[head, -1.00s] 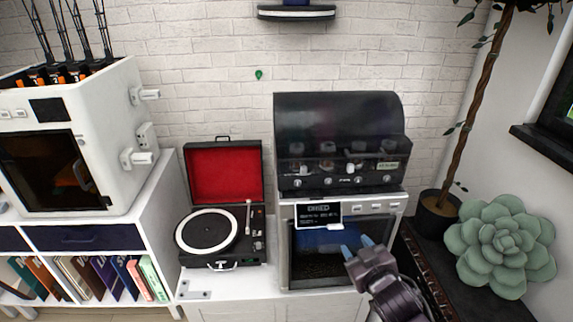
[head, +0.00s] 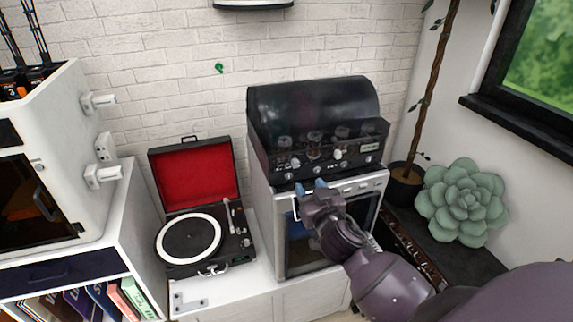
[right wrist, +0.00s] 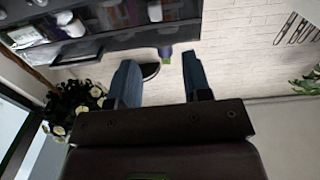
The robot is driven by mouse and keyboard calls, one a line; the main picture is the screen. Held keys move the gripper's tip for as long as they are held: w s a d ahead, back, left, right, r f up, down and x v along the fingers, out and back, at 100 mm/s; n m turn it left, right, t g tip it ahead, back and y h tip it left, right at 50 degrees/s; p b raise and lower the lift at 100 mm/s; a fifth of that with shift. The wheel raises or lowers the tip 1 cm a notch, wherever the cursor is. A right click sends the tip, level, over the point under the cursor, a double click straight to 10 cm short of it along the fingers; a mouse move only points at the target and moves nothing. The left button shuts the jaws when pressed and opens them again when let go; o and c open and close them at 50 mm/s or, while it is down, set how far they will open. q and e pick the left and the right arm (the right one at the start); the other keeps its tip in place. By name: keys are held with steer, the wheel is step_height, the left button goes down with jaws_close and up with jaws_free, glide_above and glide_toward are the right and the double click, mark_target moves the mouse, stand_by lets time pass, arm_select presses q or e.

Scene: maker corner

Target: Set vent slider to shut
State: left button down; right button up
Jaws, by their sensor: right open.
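I cannot pick out the vent slider with certainty; my right gripper covers part of the front where it may be. The white oven-like appliance (head: 264,215) with a dark glass door stands below a black machine with knobs (head: 318,104) at the centre of the head view. My right gripper (head: 311,188) is in front of the appliance's upper front, at the band above the door. Its two blue fingers are apart with nothing held between them; they also show in the right wrist view (right wrist: 160,70). Contact with the front cannot be told. My left gripper is out of view.
A red-lined record player (head: 190,238) sits left of the appliance. A white cabinet (head: 62,130) stands at far left. A potted tree (head: 405,185) and a large succulent (head: 462,203) stand to the right, beneath a window (head: 535,75).

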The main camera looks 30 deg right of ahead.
mark_target(296, 163)
steer(key=p+x, duration=0.1)
steer(key=x, duration=0.9)
steer(key=shift+w+d, duration=0.25)
jaws_close()
